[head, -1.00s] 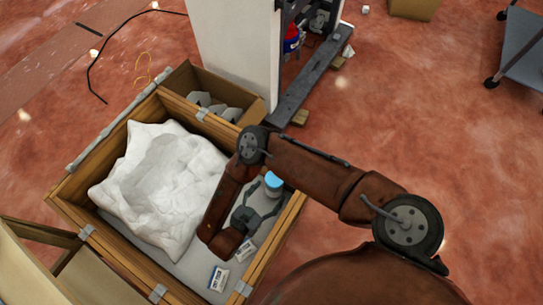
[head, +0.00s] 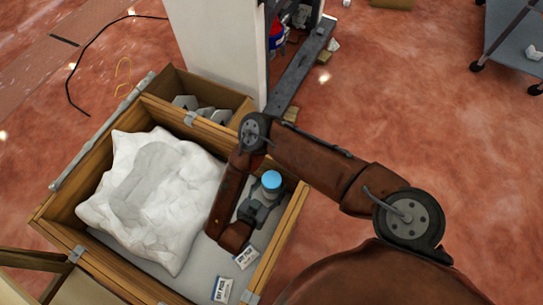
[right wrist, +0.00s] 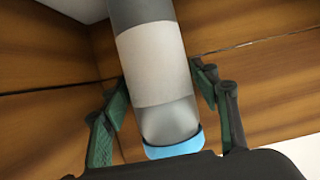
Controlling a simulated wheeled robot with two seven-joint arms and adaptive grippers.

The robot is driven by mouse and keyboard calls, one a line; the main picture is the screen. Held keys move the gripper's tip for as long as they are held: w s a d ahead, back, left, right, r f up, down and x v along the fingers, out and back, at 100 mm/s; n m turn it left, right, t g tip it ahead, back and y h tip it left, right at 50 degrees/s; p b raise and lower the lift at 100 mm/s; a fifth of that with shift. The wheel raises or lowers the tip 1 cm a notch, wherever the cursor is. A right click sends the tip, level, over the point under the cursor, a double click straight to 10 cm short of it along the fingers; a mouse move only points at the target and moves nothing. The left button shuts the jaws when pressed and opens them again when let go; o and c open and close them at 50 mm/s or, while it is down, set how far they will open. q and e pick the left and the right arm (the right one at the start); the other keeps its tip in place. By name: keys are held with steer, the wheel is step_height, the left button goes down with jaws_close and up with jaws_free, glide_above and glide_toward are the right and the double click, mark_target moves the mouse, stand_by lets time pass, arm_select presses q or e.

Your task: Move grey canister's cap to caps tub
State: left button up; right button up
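The grey canister with its blue cap (head: 271,181) stands in the right corner of the wooden crate (head: 285,232). In the right wrist view the grey canister (right wrist: 150,25) has a pale label, and its blue cap (right wrist: 176,147) is at the near end. My right gripper (right wrist: 160,75) has one finger on each side of the canister. Background shows beside the fingers, so it looks open, with the tips close to the canister's sides. In the head view my right gripper (head: 257,208) reaches down into the crate. My left gripper is out of view. I cannot identify a caps tub.
A crumpled white sheet (head: 150,195) fills the crate's left part. Small labelled packets (head: 222,290) lie on its floor. A side compartment (head: 215,85) holds grey pieces. A white panel (head: 215,45) stands behind, and a cart (head: 510,50) at far right. The floor at right is clear.

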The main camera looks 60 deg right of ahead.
jaws_close()
stand_by(0.5)
